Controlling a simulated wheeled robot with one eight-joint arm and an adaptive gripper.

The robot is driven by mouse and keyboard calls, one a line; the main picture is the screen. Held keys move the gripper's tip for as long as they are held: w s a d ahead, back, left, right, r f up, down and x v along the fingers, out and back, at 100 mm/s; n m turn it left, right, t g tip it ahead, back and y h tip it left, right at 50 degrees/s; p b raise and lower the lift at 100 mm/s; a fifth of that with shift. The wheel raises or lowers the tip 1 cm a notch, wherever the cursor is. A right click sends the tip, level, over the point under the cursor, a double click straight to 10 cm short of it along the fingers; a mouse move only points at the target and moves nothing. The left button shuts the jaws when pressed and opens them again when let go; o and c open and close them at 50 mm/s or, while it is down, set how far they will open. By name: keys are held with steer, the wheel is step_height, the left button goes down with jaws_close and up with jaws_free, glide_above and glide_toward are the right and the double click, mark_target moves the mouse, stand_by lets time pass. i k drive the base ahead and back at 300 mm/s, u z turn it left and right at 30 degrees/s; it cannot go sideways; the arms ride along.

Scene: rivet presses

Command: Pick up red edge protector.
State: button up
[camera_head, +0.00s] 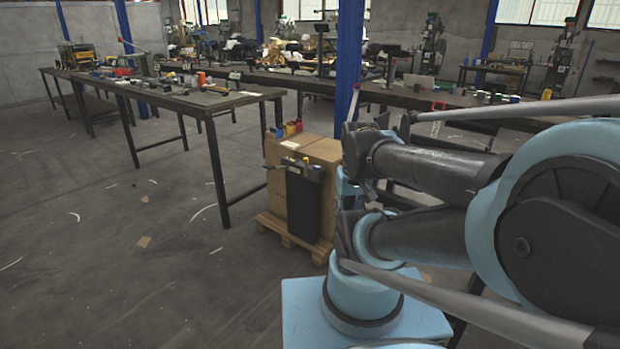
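Small red, yellow and blue pieces stand together on top of a cardboard box near the middle of the view. The red piece (290,129) may be the red edge protector, but it is too small to be sure. Another red item (438,105) lies on the long bench at right, and its kind is unclear. My arm fills the right side, folded, with its far end close to the blue post, right of the box. I cannot make out the gripper's fingers or whether they hold anything.
The cardboard box (322,152) stands on a wooden pallet (270,222), with a black upright object (303,205) at its front. A long dark table (215,97) with tools stands at left. A blue post (347,70) rises behind the box. The floor at front left is mostly clear.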

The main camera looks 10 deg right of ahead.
mark_target(297, 125)
steer(key=i, duration=0.15)
steer(key=k, duration=1.2)
steer(key=u, duration=0.65)
steer(key=i, duration=1.05)
steer(key=u, duration=0.6)
steer(key=i, duration=1.1)
steer(key=z, duration=0.35)
steer(key=i, duration=1)
steer(key=z, duration=1.2)
steer(key=i, duration=0.7)
steer(key=z, duration=0.45)
